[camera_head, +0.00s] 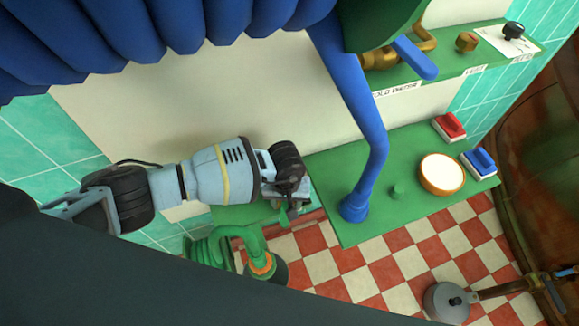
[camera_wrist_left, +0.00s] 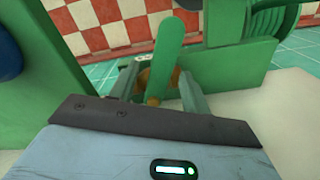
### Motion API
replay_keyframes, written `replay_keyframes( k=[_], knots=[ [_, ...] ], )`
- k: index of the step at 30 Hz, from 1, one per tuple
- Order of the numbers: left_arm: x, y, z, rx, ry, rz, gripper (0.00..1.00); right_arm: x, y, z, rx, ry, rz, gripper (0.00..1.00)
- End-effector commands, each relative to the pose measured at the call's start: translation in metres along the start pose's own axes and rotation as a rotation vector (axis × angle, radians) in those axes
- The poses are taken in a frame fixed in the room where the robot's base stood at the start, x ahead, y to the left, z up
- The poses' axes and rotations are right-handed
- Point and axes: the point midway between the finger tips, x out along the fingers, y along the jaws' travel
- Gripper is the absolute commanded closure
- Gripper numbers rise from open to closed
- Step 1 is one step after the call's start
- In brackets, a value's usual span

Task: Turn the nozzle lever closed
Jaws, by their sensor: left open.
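The green lever (camera_wrist_left: 168,62) stands up in the left wrist view, on a brass fitting (camera_wrist_left: 154,96) at its foot. My left gripper (camera_wrist_left: 158,88) is open, with one finger on either side of the lever's lower part. I cannot tell whether either finger touches it. In the head view my left gripper (camera_head: 292,190) is above a green ledge by the pale wall, and the lever is mostly hidden there. A green coiled hose (camera_head: 210,247) hangs close by, and it also shows in the left wrist view (camera_wrist_left: 270,18). My right gripper is not in view.
A blue pipe (camera_head: 372,165) rises from the green panel (camera_head: 335,175) right of the gripper. A grey pot (camera_head: 449,303) is at lower right.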

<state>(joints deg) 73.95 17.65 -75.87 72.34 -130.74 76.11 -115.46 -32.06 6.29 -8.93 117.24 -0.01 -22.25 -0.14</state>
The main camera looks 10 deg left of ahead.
Motion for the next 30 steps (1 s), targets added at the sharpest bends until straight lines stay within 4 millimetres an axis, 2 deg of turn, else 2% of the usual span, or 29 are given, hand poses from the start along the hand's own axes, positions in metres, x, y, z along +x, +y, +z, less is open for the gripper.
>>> replay_keyframes(
  k=[9,20,30],
  knots=[
    [0.0035,0.0003,0.0003,0.001,0.000,0.001,0.53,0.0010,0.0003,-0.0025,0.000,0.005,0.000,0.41],
    [0.0033,0.0004,0.0003,0.001,0.000,0.001,1.00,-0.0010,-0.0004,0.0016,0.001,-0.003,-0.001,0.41],
    [0.0034,0.0039,0.0001,-0.050,0.001,0.002,1.00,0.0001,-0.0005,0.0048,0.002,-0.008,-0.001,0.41]
  ],
)
